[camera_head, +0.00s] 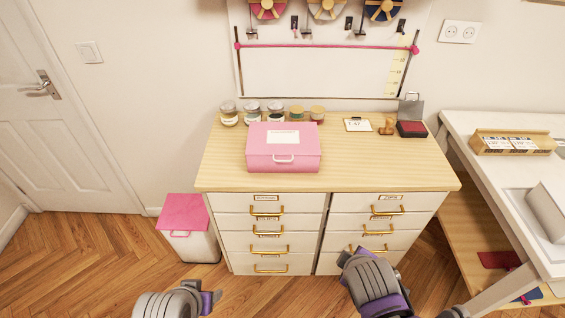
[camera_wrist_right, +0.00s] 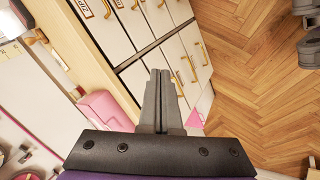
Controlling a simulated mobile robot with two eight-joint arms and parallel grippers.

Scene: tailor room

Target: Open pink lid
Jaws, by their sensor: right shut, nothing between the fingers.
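A pink box (camera_head: 283,150) with a closed lid, a white label and a pale front handle sits on the wooden dresser top. A white bin with a closed pink lid (camera_head: 184,212) stands on the floor left of the dresser. In the right wrist view, part of the pink box (camera_wrist_right: 105,108) and a pink corner of the bin lid (camera_wrist_right: 194,119) show past my fingers. My right gripper (camera_wrist_right: 161,75) is shut and empty, in front of the drawers and apart from both lids.
The dresser (camera_head: 380,178) has two columns of drawers with brass handles. A white table (camera_head: 500,180) is at the right. Wood floor is clear before the bin.

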